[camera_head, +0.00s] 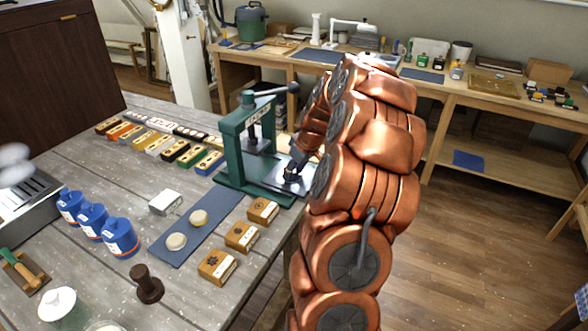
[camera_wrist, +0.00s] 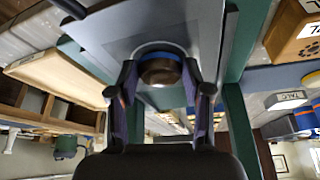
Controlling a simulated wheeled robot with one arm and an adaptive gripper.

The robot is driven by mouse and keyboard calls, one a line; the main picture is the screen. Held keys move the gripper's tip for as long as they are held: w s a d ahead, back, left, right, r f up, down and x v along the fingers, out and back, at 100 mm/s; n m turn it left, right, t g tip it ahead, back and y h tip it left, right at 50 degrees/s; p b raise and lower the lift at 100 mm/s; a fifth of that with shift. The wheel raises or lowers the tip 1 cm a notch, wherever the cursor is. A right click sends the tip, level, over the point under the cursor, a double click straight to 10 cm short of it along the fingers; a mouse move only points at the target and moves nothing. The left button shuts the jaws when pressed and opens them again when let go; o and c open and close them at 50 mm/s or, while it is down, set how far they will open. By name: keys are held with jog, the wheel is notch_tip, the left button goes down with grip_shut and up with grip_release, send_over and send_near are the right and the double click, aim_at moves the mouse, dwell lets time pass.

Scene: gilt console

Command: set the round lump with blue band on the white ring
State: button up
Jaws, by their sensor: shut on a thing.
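My gripper (camera_head: 292,174) is low over the grey plate (camera_head: 266,172) at the foot of a green press (camera_head: 232,150). In the wrist view, my gripper (camera_wrist: 160,76) has its two fingers on either side of a round brown lump (camera_wrist: 161,72) with a blue band (camera_wrist: 163,55), and is shut on it. A thin pale arc, perhaps the white ring (camera_wrist: 160,43), shows on the grey plate just beyond the lump. The rest of it is hidden, and I cannot tell whether the lump touches the plate. In the head view the lump is hidden by my gripper.
The press's long lever (camera_head: 275,91) and upright frame stand close to my gripper. Left of it are a blue mat (camera_head: 190,235) with two pale discs, wooden blocks (camera_head: 241,237), blue tubs (camera_head: 120,238) and a dark stamp (camera_head: 146,284).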

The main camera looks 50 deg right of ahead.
jog(key=shift+f, duration=0.15)
jog(key=o, duration=1.2)
jog(key=shift+r, duration=0.3)
jog(key=b+v, duration=0.3)
jog(key=v, duration=0.8)
jog(key=shift+s+r, duration=0.25)
jog(key=shift+r, duration=0.05)
jog(key=s+a+n+g+y, duration=0.1)
jog(key=s+a, duration=0.1)
jog(key=a, duration=1.1)
jog(key=s+a+g, duration=0.2)
jog(key=a, duration=1.1)
jog(key=s+a+f+g, duration=0.1)
jog(key=s+a+f, duration=0.1)
jog(key=s+a, duration=0.2)
jog(key=s+a+f+m+g, duration=0.1)
jog(key=s+a+f, duration=0.2)
jog(key=s, duration=0.7)
jog(key=s+a+f+g+h, duration=0.1)
jog(key=s+a+f, duration=0.1)
jog(key=s+a, duration=0.3)
jog(key=shift+s+f, duration=0.15)
jog(key=shift+s, duration=0.8)
